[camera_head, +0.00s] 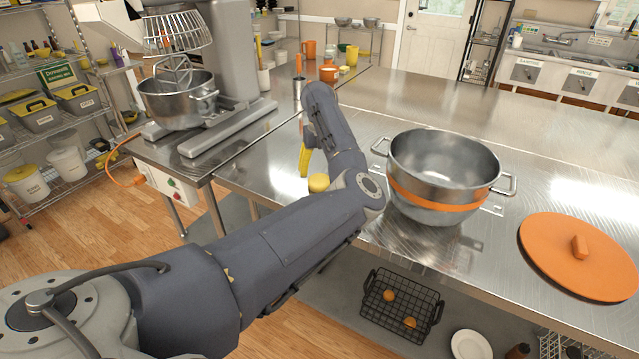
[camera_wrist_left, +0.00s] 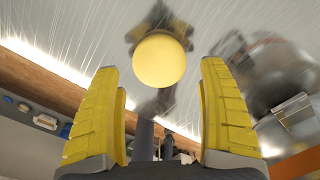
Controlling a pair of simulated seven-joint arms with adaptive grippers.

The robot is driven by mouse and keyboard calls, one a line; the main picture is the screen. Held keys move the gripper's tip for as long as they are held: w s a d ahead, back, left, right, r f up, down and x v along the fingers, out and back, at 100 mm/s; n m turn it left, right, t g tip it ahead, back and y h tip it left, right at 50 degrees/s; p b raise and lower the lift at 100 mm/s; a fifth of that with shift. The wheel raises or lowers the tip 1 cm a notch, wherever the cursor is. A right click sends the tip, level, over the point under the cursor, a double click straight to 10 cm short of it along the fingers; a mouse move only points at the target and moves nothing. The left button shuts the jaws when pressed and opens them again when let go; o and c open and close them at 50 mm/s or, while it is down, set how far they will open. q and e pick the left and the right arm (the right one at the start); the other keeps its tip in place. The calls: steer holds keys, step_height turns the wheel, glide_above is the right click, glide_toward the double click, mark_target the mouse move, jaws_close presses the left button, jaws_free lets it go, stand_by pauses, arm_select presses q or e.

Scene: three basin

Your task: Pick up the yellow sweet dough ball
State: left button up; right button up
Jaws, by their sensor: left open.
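The yellow dough ball (camera_head: 318,182) rests on the steel table near its front edge, partly beside my left arm. In the left wrist view the ball (camera_wrist_left: 160,61) is centred in the gap between the fingertips. It touches neither finger there. My left gripper (camera_head: 305,165) is open, with its yellow fingers pointing down at the table just left of the ball. In the left wrist view the gripper (camera_wrist_left: 158,66) has its two fingers wide apart with nothing held. My arm hides part of the gripper in the head view. My right gripper is not in view.
A steel pot with an orange band (camera_head: 437,175) stands right of my arm. An orange lid (camera_head: 580,257) lies farther right. A mixer (camera_head: 238,70) stands at the left. A wire basket (camera_head: 402,305) with orange balls is below the table. The table beyond the pot is clear.

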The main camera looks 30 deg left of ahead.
mark_target(320, 179)
arm_select(q)
steer(key=shift+s+f, duration=0.15)
steer(key=shift+f, duration=2.45)
steer(key=c, duration=1.5)
steer(key=shift+o, duration=0.2)
step_height(320, 179, up, 19)
steer(key=w+d+r, duration=0.2)
steer(key=d+r, duration=0.1)
steer(key=d, duration=0.6)
steer(key=w+d+r, duration=0.3)
steer(key=d+r, duration=0.1)
steer(key=d, duration=0.4)
steer(key=w+d+f, duration=0.1)
steer(key=w+d, duration=0.1)
steer(key=d, duration=0.6)
steer(key=w+d+f, duration=0.2)
steer(key=d, duration=0.6)
steer(key=shift+d, duration=0.25)
